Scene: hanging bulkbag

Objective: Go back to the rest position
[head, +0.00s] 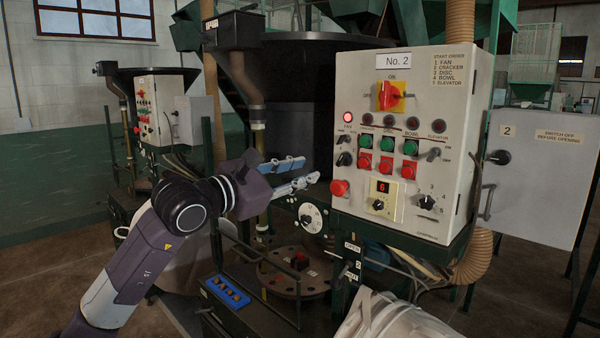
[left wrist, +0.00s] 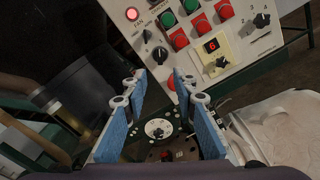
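My left gripper (head: 300,173) reaches in from the left in the head view, in front of the lower left edge of the No. 2 control panel (head: 408,138). In the left wrist view its two blue-padded fingers (left wrist: 157,88) stand apart with nothing between them. The panel's red, green and dial controls lie beyond the fingertips, and a gap to the panel seems to remain. My right gripper shows in neither view.
A grey cabinet (head: 535,165) stands right of the panel. A white bulk bag (head: 390,318) is at the bottom. Below my gripper are a round flanged plate (head: 283,272) and a blue tray (head: 228,292). A second machine panel (head: 160,110) stands at the back left.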

